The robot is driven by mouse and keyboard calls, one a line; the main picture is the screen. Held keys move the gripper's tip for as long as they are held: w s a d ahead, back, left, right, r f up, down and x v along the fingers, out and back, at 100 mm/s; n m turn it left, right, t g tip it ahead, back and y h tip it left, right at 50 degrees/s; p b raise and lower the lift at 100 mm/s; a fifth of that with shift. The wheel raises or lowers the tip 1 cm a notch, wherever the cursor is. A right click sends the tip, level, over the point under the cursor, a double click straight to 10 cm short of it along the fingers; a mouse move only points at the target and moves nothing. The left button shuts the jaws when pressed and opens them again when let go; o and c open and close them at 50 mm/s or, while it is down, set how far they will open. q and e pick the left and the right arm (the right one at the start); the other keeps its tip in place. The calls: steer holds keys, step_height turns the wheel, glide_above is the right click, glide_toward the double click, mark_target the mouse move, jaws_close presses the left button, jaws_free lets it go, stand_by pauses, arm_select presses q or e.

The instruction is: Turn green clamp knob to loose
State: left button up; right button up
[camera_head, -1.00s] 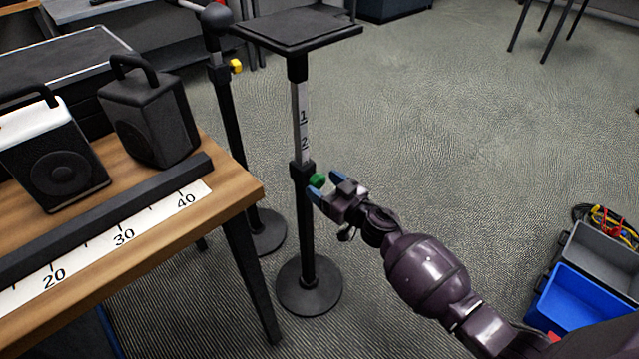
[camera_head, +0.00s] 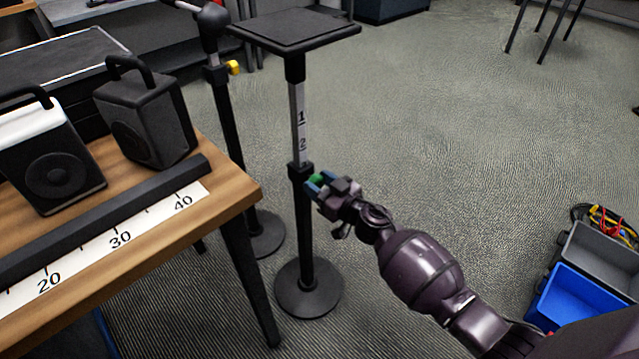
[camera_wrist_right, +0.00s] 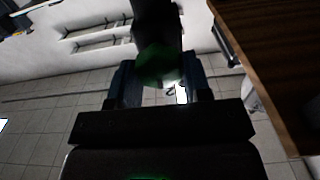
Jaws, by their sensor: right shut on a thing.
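The green clamp knob (camera_head: 317,180) sits on the collar of a black stand (camera_head: 303,225) with a flat square top. My right gripper (camera_head: 318,183) is at the knob with its blue fingertips on either side, shut on it. In the right wrist view the green knob (camera_wrist_right: 159,67) lies between the two fingers, against the dark post. The fingers hide part of the knob in the head view. The stand's inner tube (camera_head: 299,120) shows the marks 1 and 2. My left gripper is not in view.
A wooden table (camera_head: 235,170) with two speakers and a ruler strip (camera_head: 120,240) stands left of the stand. Behind is a second stand with a yellow knob (camera_head: 233,67). Blue and grey bins (camera_head: 575,300) with cables are at right. Floor between is clear.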

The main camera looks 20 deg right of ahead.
steer(key=n, duration=0.4)
steer(key=shift+a+p, duration=0.1)
steer(key=shift+p, duration=0.2)
steer(key=n, duration=0.5)
steer(key=shift+f, duration=0.1)
steer(key=n, duration=0.5)
steer(key=shift+s+a+f, duration=0.1)
steer(key=n+b, duration=0.1)
steer(key=n, duration=0.3)
steer(key=shift+f, duration=0.1)
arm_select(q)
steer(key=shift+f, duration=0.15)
arm_select(e)
steer(key=shift+n, duration=0.9)
steer(key=o, duration=0.9)
